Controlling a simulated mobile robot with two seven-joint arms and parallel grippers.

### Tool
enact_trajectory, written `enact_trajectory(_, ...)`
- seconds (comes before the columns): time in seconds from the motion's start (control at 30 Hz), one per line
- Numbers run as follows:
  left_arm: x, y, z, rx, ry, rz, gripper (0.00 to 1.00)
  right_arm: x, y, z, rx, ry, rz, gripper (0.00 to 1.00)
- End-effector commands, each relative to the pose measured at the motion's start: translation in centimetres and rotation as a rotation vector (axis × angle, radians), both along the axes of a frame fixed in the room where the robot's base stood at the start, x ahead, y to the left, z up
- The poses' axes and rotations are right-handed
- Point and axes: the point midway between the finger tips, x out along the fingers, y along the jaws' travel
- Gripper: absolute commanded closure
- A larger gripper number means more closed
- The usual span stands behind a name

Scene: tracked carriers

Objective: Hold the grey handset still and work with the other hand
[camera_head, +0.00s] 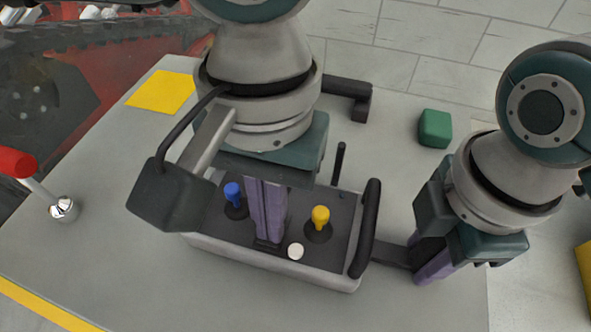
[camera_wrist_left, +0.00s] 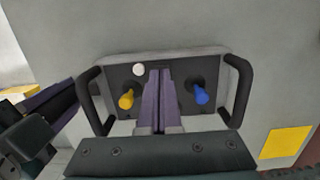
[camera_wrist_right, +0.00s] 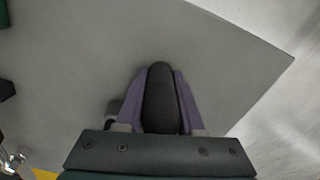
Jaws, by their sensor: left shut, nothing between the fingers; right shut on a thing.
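The grey handset (camera_head: 205,246) lies on the table, with a dark top panel, a blue stick, a yellow stick (camera_head: 320,216) and a white button (camera_head: 295,251). Black loop handles flank it in the left wrist view (camera_wrist_left: 240,95). My left gripper (camera_head: 267,240) is shut and empty, its purple fingers pointing down at the panel between the sticks. The fingertips hide what is under them. My right gripper (camera_head: 425,268), at the handset's right side, is shut on a dark bar that appears to be the handset's handle. The bar shows between its fingers in the right wrist view (camera_wrist_right: 160,100).
A green block (camera_head: 435,128) sits at the back right. A red-tipped lever with a chrome base (camera_head: 63,208) stands at the left. A yellow square (camera_head: 161,92) marks the back left. A dark bracket-like piece (camera_head: 352,97) shows behind my left arm. The front left tabletop is clear.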

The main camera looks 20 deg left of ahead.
Motion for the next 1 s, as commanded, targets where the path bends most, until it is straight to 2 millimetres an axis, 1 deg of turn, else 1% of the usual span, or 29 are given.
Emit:
enact_trajectory(0.03,-0.5,0.4,-1.1,0.013,0.011,-0.001,1.0,0.1,0.5,0.1,0.011,-0.003,0.004,1.0)
enact_trajectory(0.17,-0.3,0.4,-1.2,0.014,0.01,-0.001,1.0,0.2,0.6,0.1,0.014,-0.005,0.005,1.0)
enact_trajectory(0.5,1.1,0.5,-1.1,0.014,0.008,-0.002,1.0,0.1,0.7,0.1,0.018,-0.005,0.009,1.0)
enact_trajectory(0.77,1.2,0.6,-1.1,0.015,0.009,0.0,1.0,0.0,0.7,0.0,0.017,-0.003,0.011,1.0)
enact_trajectory(0.87,1.1,0.6,-0.9,0.014,0.009,0.001,1.0,0.0,0.7,-0.1,0.017,-0.002,0.012,1.0)
enact_trajectory(0.97,1.0,0.5,-0.1,0.012,0.012,0.001,1.0,0.0,0.7,-0.1,0.017,-0.002,0.012,1.0)
enact_trajectory(1.0,0.9,0.5,0.5,0.011,0.015,0.0,1.0,0.0,0.7,-0.1,0.017,-0.001,0.012,1.0)
